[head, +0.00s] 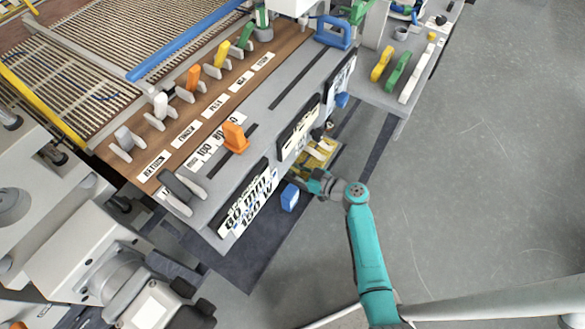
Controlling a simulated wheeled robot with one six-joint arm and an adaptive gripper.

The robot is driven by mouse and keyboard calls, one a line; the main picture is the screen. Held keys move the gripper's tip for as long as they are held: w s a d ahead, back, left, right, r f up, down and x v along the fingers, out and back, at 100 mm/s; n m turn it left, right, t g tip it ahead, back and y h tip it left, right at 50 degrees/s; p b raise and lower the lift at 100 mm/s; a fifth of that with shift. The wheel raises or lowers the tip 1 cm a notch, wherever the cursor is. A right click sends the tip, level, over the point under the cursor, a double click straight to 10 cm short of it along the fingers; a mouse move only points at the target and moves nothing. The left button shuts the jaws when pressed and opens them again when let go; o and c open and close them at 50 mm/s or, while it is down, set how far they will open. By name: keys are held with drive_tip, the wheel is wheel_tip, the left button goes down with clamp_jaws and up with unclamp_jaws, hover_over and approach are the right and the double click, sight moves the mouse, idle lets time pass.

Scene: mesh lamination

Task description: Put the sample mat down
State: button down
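My gripper (304,175) is at the front side of the grey control bench, at the end of my teal arm. It is small here and partly hidden by my wrist, so I cannot tell whether its fingers are open or shut. A yellowish piece (322,150) shows right beside my gripper, against the bench front. It may be the sample mat, but I cannot tell whether it is held or resting on something. No other thing in view is clearly the sample mat.
The grey bench (262,112) carries an orange handle (235,138) and a blue handle (334,33). A blue block (290,197) is near my gripper. Yellow and green handles (398,72) lie on the right side surface. The grey floor (480,170) at right is open.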

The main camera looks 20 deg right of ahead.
drive_tip(key=c, duration=1.1)
unclamp_jaws()
drive_tip(key=v, duration=1.2)
